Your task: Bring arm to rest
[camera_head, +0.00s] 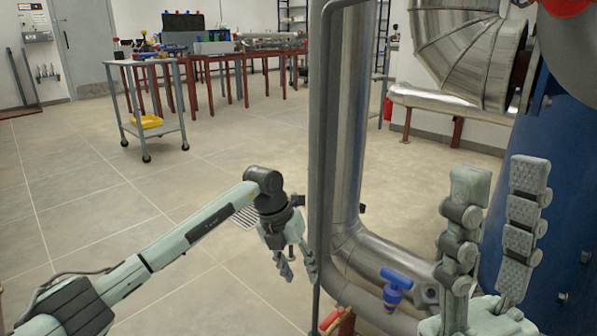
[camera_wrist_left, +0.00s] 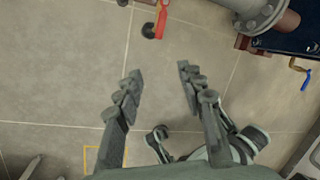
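My left arm reaches in from the lower left of the head view. My left gripper (camera_head: 297,268) hangs fingers-down over bare floor, just left of a grey vertical pipe (camera_head: 323,150). In the left wrist view the two fingers of this gripper (camera_wrist_left: 160,75) stand well apart with only floor between them. My right gripper (camera_head: 500,180) is at the lower right of the head view, fingers pointing up. Its fingers are apart and nothing is between them. Its arm is mostly hidden below the picture.
A silver pipe (camera_head: 350,130) bends to the lower right near a blue valve handle (camera_head: 396,280) and a red handle (camera_head: 331,319). A blue panel (camera_head: 555,190) stands behind my right gripper. A cart (camera_head: 155,131) stands farther back. Floor to the left is clear.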

